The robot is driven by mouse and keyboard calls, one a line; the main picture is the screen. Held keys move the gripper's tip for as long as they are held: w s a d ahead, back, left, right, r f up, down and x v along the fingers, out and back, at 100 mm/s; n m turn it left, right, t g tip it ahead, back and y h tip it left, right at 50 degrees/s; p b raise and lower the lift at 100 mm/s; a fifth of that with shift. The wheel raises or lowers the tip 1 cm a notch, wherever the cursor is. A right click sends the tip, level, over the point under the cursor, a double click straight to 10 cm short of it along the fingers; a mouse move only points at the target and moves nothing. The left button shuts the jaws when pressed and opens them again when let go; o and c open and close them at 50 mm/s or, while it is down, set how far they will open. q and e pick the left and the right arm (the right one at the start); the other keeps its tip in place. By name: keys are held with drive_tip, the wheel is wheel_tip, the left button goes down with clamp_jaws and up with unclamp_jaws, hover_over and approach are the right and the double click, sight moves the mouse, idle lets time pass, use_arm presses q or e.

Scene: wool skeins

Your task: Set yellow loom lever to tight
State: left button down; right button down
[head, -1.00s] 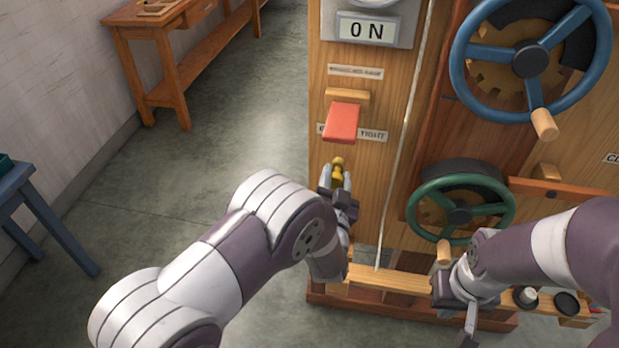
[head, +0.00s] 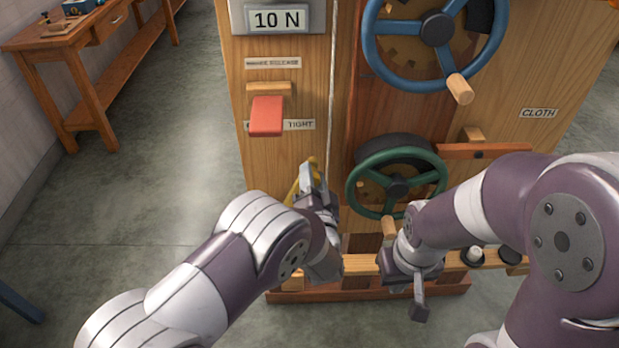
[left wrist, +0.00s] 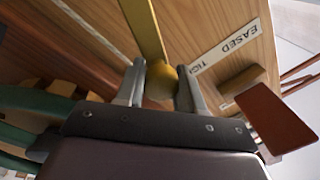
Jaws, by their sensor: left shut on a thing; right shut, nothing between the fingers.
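The yellow lever (head: 291,192) is mostly hidden behind my left gripper in the head view. In the left wrist view, its yellow bar (left wrist: 143,28) ends in a round knob (left wrist: 160,80) between the fingers. My left gripper (head: 308,172) is shut on that knob. It is below the TIGHT end of the label strip (head: 301,125); the EASED end is largely covered in the head view, but the strip reads EASED in the left wrist view (left wrist: 233,43). My right gripper (head: 419,306) is shut and empty, low in front of the loom.
A red lever (head: 266,116) juts out over the label. The display (head: 277,19) reads 10 N. A green handwheel (head: 362,165) is close right of my left gripper, with a blue handwheel (head: 375,50) above. A wooden bench (head: 66,45) stands far left; floor between is clear.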

use_arm(q)
drive_tip(key=c, duration=0.7)
unclamp_jaws()
drive_tip(key=shift+d+f, duration=0.1)
drive_tip(key=shift+d, duration=0.05)
drive_tip(key=shift+c, duration=0.2)
drive_tip(key=s+f, duration=0.1)
drive_tip(key=s, duration=1.1)
drive_tip(key=shift+s+d, duration=0.15)
drive_tip(key=shift+s, duration=0.2)
